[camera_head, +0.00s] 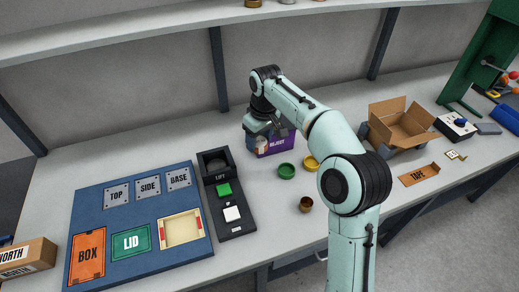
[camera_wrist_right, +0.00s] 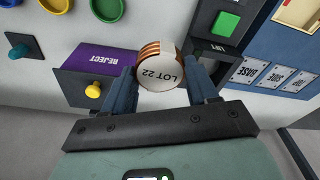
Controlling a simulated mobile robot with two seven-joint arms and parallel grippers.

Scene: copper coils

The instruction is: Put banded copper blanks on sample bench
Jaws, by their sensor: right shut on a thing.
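My right gripper (camera_wrist_right: 161,80) is shut on a round copper blank (camera_wrist_right: 160,72). In the head view my right gripper (camera_head: 277,131) is over the bench by the purple reject box (camera_head: 277,145), which also shows in the wrist view (camera_wrist_right: 98,58). A small brown-copper round piece (camera_head: 306,205) stands on the bench (camera_head: 262,205) near its front; I cannot tell whether it is banded. My left gripper is not in view.
A green dish (camera_head: 287,172) and a yellow dish (camera_head: 310,162) lie right of the reject box. The black LIFT unit (camera_head: 233,218) and the blue board (camera_head: 150,247) are to the left. An open carton (camera_head: 402,130) stands to the right. A shelf (camera_head: 150,30) runs behind.

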